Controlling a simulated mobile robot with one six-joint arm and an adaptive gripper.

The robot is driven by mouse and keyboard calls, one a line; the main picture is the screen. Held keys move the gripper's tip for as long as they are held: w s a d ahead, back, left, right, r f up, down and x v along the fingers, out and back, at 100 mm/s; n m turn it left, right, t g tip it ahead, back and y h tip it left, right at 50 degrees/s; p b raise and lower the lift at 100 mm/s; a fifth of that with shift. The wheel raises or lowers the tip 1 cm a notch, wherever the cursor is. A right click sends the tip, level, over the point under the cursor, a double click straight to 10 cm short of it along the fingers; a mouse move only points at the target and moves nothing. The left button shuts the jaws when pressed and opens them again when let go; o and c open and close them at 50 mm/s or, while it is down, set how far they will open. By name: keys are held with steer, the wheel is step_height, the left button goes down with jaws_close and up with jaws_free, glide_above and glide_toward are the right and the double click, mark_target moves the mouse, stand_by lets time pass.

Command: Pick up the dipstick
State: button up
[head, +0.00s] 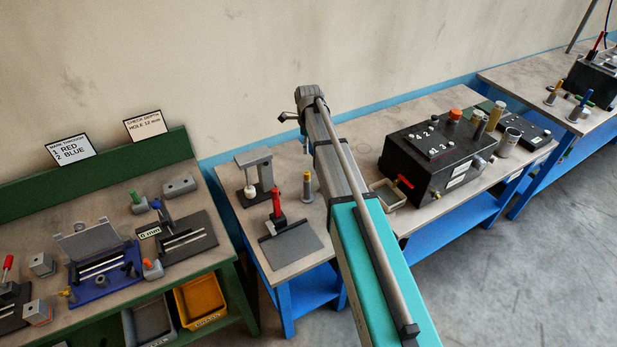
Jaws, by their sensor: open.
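I cannot pick out the dipstick for certain at this size. A grey upright holder with a yellow top (307,187) stands on the middle bench, just left of my arm. A red upright handle (276,202) stands behind a dark flat plate (291,249) on the same bench. My gripper (284,117) is small in the picture at the far end of my arm, in front of the wall and above the back of the middle bench. It is open, and I see nothing in it. My arm hides part of the bench.
A grey stand (254,173) with a white piece is at the middle bench's left. A black box (436,153) with knobs and a small tray (387,194) stand right of my arm. The green bench (190,146) at left holds fixtures, with a yellow bin (203,301) below.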

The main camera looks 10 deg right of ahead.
mark_target(307, 172)
stand_by(0.4)
step_height(307, 172, down, 8)
steer(key=b, duration=0.8)
steer(key=shift+f+b, duration=0.25)
steer(key=shift+b, duration=0.05)
steer(key=shift+f, duration=0.2)
steer(key=shift+a+f+b, duration=0.15)
steer(key=shift+f+b, duration=1.1)
steer(key=shift+b, duration=0.1)
steer(key=shift+a+f+b, duration=0.15)
steer(key=shift+f+b, duration=1.05)
steer(key=shift+b, duration=0.1)
jaws_close()
